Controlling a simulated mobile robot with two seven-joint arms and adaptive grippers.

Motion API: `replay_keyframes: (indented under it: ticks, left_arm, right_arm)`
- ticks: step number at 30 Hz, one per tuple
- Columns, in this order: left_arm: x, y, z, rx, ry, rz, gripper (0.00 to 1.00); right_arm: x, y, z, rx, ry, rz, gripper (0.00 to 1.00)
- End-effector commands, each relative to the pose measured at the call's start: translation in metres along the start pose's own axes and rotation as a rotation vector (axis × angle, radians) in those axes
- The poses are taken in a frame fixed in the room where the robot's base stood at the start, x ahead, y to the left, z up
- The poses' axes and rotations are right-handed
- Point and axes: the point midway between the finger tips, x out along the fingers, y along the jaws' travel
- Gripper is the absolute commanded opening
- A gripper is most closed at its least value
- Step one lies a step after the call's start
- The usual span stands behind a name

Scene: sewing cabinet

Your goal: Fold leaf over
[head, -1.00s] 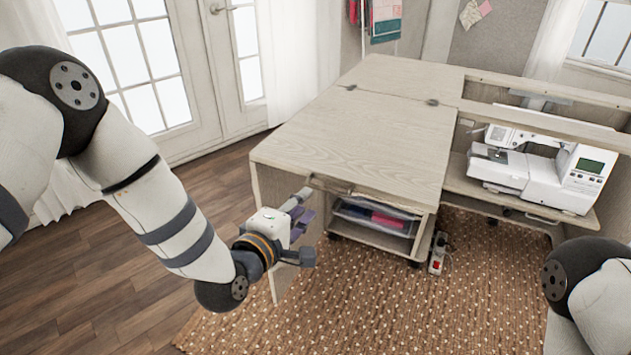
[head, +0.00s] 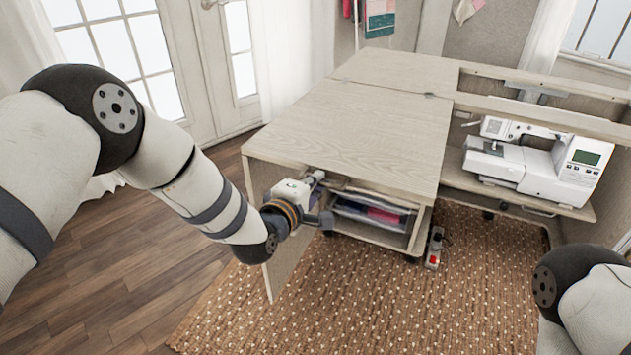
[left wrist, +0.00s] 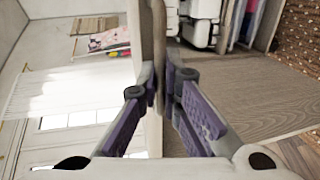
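The cabinet's leaf (head: 345,135) is a pale wood-grain panel lying flat and level with the top behind it, along a seam with small hinges. My left gripper (head: 318,177) is at the leaf's front edge; its fingertips are mostly hidden in the head view. In the left wrist view, its purple-padded fingers (left wrist: 161,82) converge on either side of a thin panel edge (left wrist: 159,45), which appears to be the leaf's, with almost no gap. My right gripper is out of view; only part of my right arm shows at lower right.
The sewing machine (head: 535,160) sits on a lowered shelf right of the leaf. A side panel (head: 282,265) hangs down at left. Open floor and rug lie in front.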

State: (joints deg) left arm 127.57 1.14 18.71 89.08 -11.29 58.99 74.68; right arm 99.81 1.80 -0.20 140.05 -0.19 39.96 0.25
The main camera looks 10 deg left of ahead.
Motion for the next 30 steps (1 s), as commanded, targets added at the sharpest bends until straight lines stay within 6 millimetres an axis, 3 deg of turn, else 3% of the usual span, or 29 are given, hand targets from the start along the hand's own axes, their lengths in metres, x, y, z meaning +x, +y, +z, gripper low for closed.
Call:
replay_keyframes:
  ticks: [5,10,14,21,30]
  left_arm:
    - [-0.001,0.004,0.0,0.0,0.001,0.002,0.0]
    - [-0.006,0.034,-0.001,0.002,0.001,0.013,0.0]
    - [-0.013,0.079,-0.001,0.005,0.002,0.025,0.0]
    - [-0.018,0.175,-0.001,0.004,0.004,0.033,0.0]
    - [-0.001,0.265,0.001,-0.001,0.002,0.016,0.0]
  right_arm:
    - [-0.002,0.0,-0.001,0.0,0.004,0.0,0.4]
    - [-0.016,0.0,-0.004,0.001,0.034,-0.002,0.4]
    - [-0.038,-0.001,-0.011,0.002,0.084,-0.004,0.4]
    - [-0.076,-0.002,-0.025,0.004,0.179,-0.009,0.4]
    - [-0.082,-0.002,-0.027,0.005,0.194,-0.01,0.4]
